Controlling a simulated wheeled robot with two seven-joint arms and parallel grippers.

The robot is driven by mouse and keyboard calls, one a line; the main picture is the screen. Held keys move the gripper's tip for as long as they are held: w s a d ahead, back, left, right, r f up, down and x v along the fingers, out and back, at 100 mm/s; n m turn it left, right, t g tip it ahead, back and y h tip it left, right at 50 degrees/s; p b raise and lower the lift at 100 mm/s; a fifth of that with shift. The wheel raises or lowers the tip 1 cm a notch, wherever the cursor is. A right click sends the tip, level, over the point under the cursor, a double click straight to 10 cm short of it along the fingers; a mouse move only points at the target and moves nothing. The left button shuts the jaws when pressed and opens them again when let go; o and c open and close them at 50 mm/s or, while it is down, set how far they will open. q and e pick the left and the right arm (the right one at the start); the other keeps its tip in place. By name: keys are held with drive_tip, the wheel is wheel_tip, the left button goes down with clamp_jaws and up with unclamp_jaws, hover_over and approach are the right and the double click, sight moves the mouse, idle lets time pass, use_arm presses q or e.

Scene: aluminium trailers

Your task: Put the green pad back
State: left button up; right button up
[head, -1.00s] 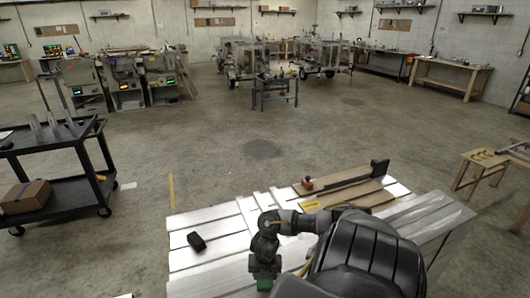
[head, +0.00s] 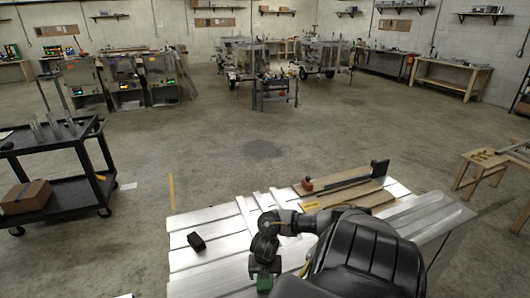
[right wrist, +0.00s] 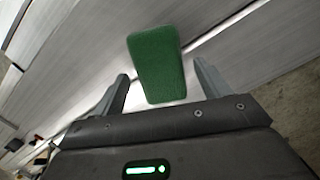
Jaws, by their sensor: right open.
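The green pad (right wrist: 157,65) lies on the slatted aluminium surface (right wrist: 90,50) in the right wrist view. A small part of the green pad also shows in the head view (head: 264,284), at the bottom, just below my right gripper. My right gripper (right wrist: 160,90) is open, with one finger on each side of the pad's near end. I cannot tell whether the fingers touch it. In the head view my right arm hides much of the surface around the pad. My left gripper is not in view.
A small black block (head: 196,242) lies on the left part of the aluminium surface. Wooden boards (head: 350,197), a red-and-black tool (head: 307,184) and a dark upright bracket (head: 379,168) lie at its back right.

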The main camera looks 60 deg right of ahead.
sight(265, 282)
wheel_tip(265, 282, up, 12)
drive_tip(key=a+p, duration=0.1)
drive_tip(key=shift+s+f, duration=0.25)
drive_tip(key=shift+s, duration=0.1)
drive_tip(key=shift+a, duration=0.2)
